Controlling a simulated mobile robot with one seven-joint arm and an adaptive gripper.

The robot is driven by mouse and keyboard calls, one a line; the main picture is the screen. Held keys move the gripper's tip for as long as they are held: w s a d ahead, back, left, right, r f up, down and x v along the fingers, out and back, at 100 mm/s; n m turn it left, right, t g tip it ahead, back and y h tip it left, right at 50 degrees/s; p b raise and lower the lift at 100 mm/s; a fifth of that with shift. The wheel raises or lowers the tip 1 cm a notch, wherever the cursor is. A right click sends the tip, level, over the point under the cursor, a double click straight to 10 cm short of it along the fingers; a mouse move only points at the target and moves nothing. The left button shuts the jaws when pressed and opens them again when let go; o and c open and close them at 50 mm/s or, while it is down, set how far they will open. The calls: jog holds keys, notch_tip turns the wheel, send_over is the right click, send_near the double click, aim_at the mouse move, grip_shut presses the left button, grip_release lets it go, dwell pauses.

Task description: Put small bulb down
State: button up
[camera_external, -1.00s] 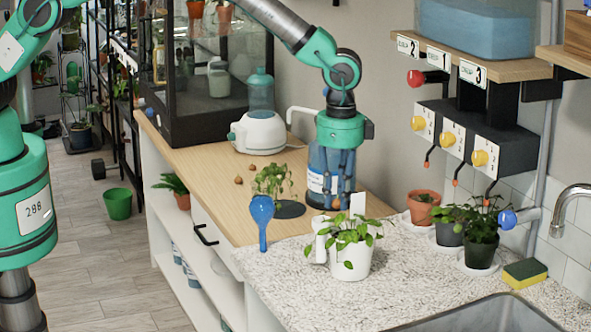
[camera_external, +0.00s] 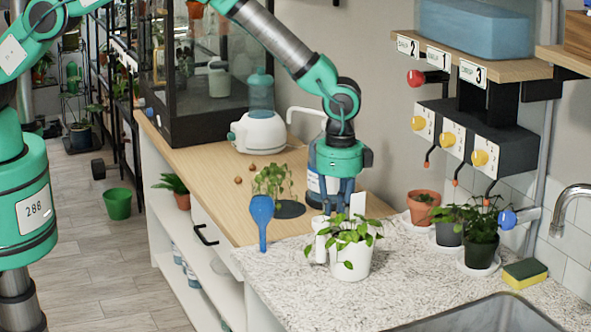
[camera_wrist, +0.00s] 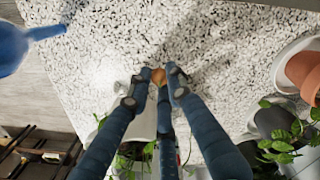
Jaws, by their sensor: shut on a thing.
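The small brown bulb (camera_wrist: 158,75) is between my fingertips in the wrist view, above the speckled countertop (camera_wrist: 215,50). My gripper (camera_wrist: 159,82) is shut on it. In the external view my gripper (camera_external: 337,203) points down behind the white-potted plant (camera_external: 350,262). The plant hides its fingertips and the bulb there, so I cannot tell whether the bulb touches the counter. Two other brown bulbs (camera_external: 252,166) lie on the wooden part of the counter.
Potted plants (camera_external: 481,248) and a sponge (camera_external: 525,273) are at the right, near the sink (camera_external: 475,318). Some speckled counter is clear in front.

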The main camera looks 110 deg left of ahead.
jog(key=shift+f, duration=1.8)
jog(key=shift+f, duration=0.2)
jog(key=o, duration=0.7)
jog(key=shift+r, duration=0.15)
notch_tip(320, 180, up, 12)
jog(key=shift+w+a, duration=0.1)
